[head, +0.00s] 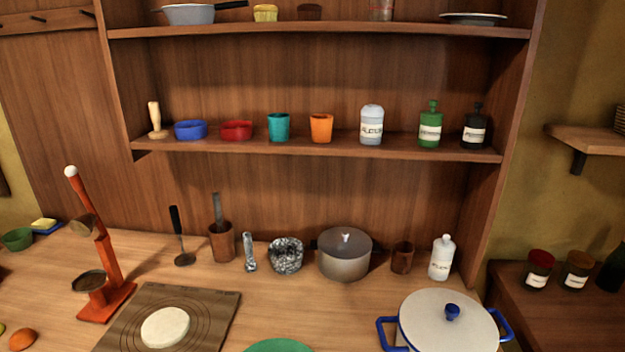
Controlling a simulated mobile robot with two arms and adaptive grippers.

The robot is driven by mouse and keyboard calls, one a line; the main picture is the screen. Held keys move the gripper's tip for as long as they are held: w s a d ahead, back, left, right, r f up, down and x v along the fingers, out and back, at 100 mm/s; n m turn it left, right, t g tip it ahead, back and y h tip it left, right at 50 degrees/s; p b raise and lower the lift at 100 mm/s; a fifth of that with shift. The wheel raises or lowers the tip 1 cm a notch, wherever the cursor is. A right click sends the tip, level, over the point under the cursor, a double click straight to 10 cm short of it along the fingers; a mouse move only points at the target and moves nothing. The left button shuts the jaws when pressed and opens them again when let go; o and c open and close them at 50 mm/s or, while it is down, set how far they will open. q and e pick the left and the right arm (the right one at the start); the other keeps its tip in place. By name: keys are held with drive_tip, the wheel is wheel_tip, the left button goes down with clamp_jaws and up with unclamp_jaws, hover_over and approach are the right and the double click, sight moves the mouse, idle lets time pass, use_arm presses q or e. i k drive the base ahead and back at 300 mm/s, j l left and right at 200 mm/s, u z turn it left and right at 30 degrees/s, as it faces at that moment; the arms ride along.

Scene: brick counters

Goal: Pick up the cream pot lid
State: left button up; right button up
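The cream pot lid (427,320) is at the bottom right of the head view. It is round and pale with a blue knob (452,312) on top. It sits on a pot with blue handles (503,325), one on each side; most of the pot body is hidden under the lid and cut off by the lower frame edge. Neither my left nor my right gripper is in view.
A grey lidded pot (344,262), a wooden cup (402,257) and a white bottle (441,260) stand behind the lid. A green plate (279,346) lies to its left. A dough board (220,318) and an orange press (105,270) are further left. Shelves rise behind.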

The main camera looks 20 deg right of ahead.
sight(432, 319)
drive_tip(key=z, duration=1.55)
